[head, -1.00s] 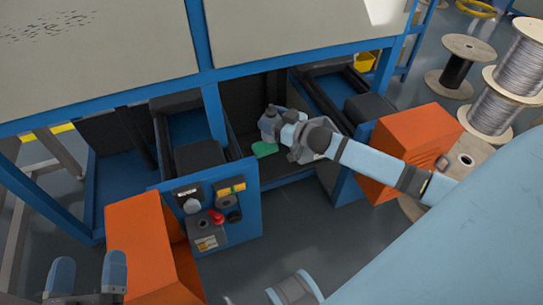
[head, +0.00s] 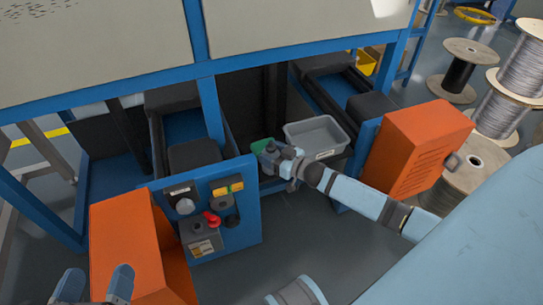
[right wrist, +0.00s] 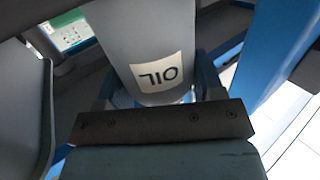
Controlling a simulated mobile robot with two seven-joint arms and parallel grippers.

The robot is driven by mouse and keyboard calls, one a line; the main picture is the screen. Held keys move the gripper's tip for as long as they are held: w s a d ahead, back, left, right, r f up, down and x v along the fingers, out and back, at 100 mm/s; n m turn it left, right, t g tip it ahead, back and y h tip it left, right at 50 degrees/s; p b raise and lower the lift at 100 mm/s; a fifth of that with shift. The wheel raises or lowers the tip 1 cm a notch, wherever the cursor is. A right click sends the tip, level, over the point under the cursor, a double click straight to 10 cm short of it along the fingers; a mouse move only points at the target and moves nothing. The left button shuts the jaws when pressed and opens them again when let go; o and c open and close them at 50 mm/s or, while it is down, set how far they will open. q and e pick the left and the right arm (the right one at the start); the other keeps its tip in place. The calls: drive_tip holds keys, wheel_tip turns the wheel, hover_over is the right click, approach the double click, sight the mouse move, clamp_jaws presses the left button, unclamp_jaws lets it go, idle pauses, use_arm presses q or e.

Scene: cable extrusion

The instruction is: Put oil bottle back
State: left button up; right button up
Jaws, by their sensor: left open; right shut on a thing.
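The oil bottle (right wrist: 150,35) is grey with a pale label reading OIL, which shows upside down in the right wrist view. It is between the fingers of my right gripper (right wrist: 160,128), which is shut on it. In the head view my right gripper (head: 277,158) is in the gap between the two blue machine frames, just in front of a grey bin and beside a green object. The bottle is small and largely hidden by the gripper there. My left gripper (head: 95,284) is open and empty at the lower left.
A blue control panel (head: 240,215) and an orange box (head: 125,245) stand left, another orange box (head: 420,150) right. Cable spools stand at the right. The floor in front is clear.

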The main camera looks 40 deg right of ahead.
drive_tip(key=o, duration=1)
drive_tip(key=shift+r, duration=0.1)
drive_tip(key=shift+s+d, duration=0.15)
drive_tip(key=shift+s, duration=0.2)
use_arm(q)
drive_tip(key=r+t+p, duration=0.1)
drive_tip(key=r+p, duration=0.1)
drive_tip(key=r+t+p, duration=0.1)
drive_tip(key=r, duration=0.2)
drive_tip(key=shift+a+r+n+p, duration=0.2)
drive_tip(key=shift+r+n+p, duration=0.1)
drive_tip(key=shift+r+p, duration=0.1)
use_arm(e)
drive_tip(key=v, duration=1.1)
drive_tip(key=shift+s, duration=0.15)
use_arm(q)
drive_tip(key=shift+f, duration=0.1)
